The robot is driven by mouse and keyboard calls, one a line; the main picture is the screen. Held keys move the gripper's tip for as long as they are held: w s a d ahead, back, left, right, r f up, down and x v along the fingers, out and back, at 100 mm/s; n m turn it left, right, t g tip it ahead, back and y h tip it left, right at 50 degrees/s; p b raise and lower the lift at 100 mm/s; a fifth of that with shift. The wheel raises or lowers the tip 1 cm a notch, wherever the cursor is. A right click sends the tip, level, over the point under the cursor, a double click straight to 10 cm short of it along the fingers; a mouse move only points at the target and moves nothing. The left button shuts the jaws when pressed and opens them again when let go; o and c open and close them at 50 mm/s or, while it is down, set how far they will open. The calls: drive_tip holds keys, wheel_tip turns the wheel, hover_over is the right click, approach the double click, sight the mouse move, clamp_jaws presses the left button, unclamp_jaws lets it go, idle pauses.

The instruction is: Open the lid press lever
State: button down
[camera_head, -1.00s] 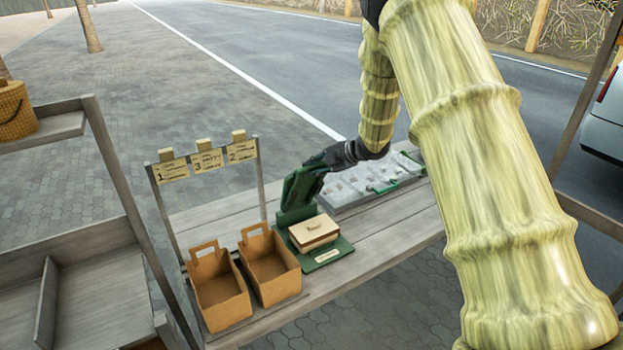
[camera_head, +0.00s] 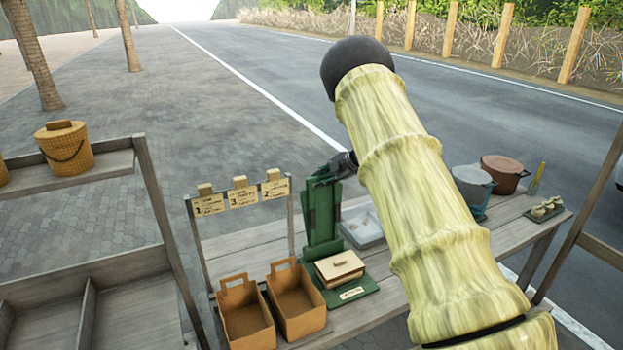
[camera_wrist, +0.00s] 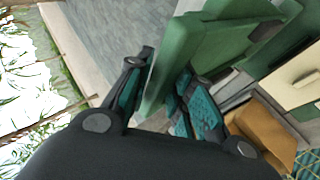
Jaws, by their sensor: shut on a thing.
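The green lid press (camera_head: 350,293) stands on the wooden table, with its green lever (camera_head: 322,215) standing nearly upright at the back. A pale box with a small handle on top (camera_head: 340,268) sits on the press base. My gripper (camera_head: 330,174) is at the top of the lever. In the wrist view, my gripper (camera_wrist: 160,88) is shut on the edge of the green lever (camera_wrist: 178,58), one finger on each side. The pale box also shows there at the right (camera_wrist: 292,78). My arm hides part of the table in the head view.
Two open brown boxes (camera_head: 245,318) (camera_head: 297,305) stand left of the press. A sign rack (camera_head: 241,197) rises behind them. A grey tray (camera_head: 362,227) lies behind the press, partly hidden. Pots (camera_head: 503,172) (camera_head: 472,186) stand at the table's far right.

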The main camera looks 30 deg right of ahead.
drive_tip(key=shift+w, duration=0.2)
idle(0.3)
drive_tip(key=c, duration=1.4)
unclamp_jaws()
drive_tip(key=shift+c, duration=0.2)
drive_tip(key=shift+s, duration=0.1)
drive_tip(key=v, duration=1.2)
